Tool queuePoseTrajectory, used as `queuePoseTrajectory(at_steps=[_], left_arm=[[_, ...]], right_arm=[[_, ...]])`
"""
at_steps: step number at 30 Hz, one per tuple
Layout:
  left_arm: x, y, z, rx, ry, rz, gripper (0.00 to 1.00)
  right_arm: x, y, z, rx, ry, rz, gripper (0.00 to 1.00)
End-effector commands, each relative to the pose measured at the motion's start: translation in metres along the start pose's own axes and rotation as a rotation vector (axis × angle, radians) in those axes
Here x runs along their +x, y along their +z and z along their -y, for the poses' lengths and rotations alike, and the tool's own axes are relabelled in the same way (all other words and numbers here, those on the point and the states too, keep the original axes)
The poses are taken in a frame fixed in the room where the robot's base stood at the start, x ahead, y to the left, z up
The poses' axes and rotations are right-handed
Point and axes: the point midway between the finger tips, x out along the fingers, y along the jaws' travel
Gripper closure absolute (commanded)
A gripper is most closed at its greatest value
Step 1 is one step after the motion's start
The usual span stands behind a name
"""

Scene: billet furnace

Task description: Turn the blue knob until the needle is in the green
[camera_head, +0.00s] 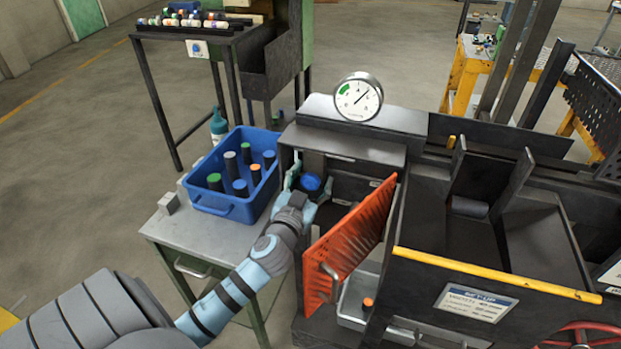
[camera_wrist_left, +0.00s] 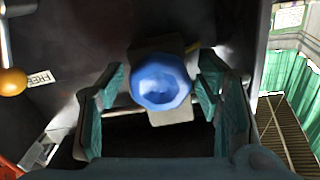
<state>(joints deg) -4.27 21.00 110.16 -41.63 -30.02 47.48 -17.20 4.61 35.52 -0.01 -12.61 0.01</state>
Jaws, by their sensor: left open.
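The blue knob (camera_head: 311,181) sits inside the dark cabinet opening, below the gauge. In the left wrist view the faceted knob (camera_wrist_left: 160,82) is in front of a pale plate. My left gripper (camera_head: 307,190) is open, with one finger on each side of the knob. In the wrist view gaps show between the fingers of my left gripper (camera_wrist_left: 158,97) and the knob. The round white gauge (camera_head: 358,97) stands on top of the cabinet. Its green band (camera_head: 344,89) is at the upper left; the dark needle appears to point up and right, outside the green. My right gripper is out of view.
The orange mesh door (camera_head: 345,245) hangs open just right of my left arm. A blue bin (camera_head: 229,209) of capped cylinders stands on the grey table (camera_head: 174,232) at left. In the wrist view an orange ball (camera_wrist_left: 12,81) is at far left.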

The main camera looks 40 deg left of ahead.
Motion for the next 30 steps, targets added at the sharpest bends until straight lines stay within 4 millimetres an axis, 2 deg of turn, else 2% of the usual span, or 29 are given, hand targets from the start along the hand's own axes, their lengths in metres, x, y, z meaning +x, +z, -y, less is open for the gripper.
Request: queuePoseTrajectory(at_steps=[3,4,12,13,23,30], left_arm=[[-0.0002,0.0,0.0001,0.0,0.0,0.0,0.41],[-0.0003,0.0001,0.0001,0.0,0.0,0.0,0.44],[-0.0005,0.0001,0.0002,0.0,0.0,0.0,0.87],[-0.0006,0.0001,0.0002,0.0,0.0,0.0,0.9],[-0.0006,-0.0002,0.0,0.04,0.0,0.0,0.9],[-0.0006,-0.0009,-0.0002,0.169,-0.001,0.0,0.9]], right_arm=[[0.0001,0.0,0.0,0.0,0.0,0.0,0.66],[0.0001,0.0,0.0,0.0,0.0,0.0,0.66],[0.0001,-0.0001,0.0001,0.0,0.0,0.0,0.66],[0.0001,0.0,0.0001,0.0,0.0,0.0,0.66],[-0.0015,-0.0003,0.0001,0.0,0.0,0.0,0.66],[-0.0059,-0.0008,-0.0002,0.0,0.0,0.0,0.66]])
